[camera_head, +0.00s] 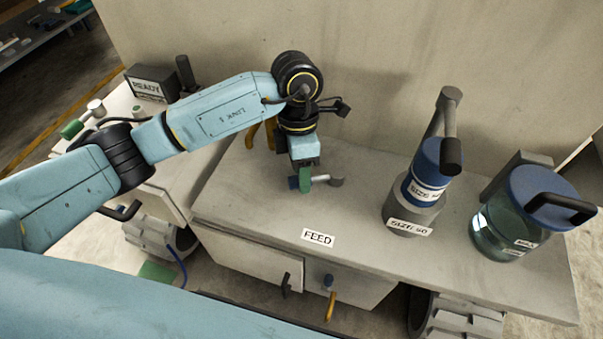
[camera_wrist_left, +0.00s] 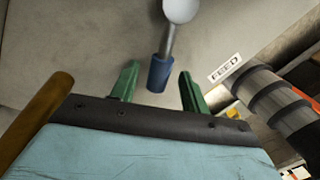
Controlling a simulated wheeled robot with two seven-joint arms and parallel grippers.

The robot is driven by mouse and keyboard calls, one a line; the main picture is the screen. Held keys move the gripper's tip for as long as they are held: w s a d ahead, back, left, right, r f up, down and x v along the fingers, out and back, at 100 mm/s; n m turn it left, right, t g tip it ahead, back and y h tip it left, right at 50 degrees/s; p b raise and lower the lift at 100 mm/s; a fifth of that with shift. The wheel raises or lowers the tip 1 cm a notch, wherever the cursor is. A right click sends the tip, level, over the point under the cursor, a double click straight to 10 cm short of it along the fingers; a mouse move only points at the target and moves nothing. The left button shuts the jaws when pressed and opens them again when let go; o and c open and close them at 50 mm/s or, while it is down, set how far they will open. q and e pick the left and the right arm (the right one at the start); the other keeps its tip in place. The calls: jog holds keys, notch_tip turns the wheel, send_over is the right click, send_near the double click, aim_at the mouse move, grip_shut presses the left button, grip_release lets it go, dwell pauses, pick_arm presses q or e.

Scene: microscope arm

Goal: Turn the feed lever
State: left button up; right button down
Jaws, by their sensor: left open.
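The feed lever shows best in the left wrist view, with a blue grip (camera_wrist_left: 158,74), a metal rod and a pale round knob (camera_wrist_left: 180,9). In the head view its blue grip (camera_head: 293,183) and metal end (camera_head: 335,181) show beside my fingers. My left gripper (camera_head: 304,183) points down at the bench and is open. In the wrist view the blue grip lies between its two green fingers, with gaps at both sides. I cannot tell the exact height of the fingers against the grip. The FEED label (camera_head: 318,237) lies on the bench front. My right gripper is not in view.
On the bench (camera_head: 262,208) stand a blue-topped grey cylinder (camera_head: 414,208) with an upright handle and a glass jar (camera_head: 497,230) with a blue lid. A yellow-brown curved piece (camera_head: 254,136) is close behind the gripper. A READY box (camera_head: 150,86) stands at left.

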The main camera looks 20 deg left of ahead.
pick_arm(q)
jog(key=shift+f, duration=0.4)
jog(key=shift+c, duration=0.4)
grip_shut()
